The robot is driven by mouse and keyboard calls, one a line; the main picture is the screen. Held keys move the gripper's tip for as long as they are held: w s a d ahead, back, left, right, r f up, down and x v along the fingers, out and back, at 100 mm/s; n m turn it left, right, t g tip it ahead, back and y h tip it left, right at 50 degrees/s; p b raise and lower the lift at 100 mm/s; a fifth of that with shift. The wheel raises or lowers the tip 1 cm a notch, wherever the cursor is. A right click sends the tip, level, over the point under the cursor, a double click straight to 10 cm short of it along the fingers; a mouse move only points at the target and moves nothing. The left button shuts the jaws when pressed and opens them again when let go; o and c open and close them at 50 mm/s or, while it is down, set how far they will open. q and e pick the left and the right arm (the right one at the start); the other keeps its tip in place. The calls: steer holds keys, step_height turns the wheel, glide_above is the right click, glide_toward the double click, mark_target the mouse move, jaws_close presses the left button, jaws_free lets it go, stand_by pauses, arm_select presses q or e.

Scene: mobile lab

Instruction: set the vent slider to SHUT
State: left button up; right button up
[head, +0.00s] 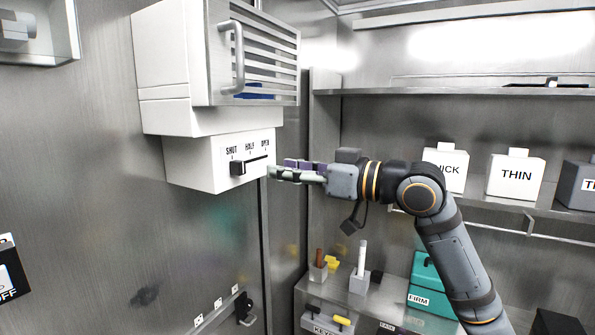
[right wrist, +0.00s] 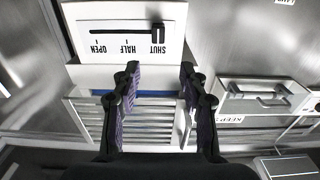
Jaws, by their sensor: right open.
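The vent slider's black knob (head: 237,168) stands at the left end of its slot, under the word SHUT, on the white panel (head: 205,178) below the louvred vent. In the right wrist view, which shows the panel upside down, the knob (right wrist: 157,31) is also at the SHUT end of the slot. My right gripper (head: 272,172) is to the right of the panel in the head view. In the right wrist view its two fingers (right wrist: 159,74) are spread with nothing between them, and the knob lies beyond the tips, apart from them. My left gripper is not in view.
The louvred vent (head: 262,50) with a metal handle (head: 238,60) is right above the panel. A shelf at right holds white blocks, one marked THIN (head: 516,176). A lower shelf holds a teal box (head: 425,270) and small tools. The wall left of the panel is mostly clear.

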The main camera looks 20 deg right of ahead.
steer(key=shift+v, duration=0.95)
steer(key=shift+a, duration=0.1)
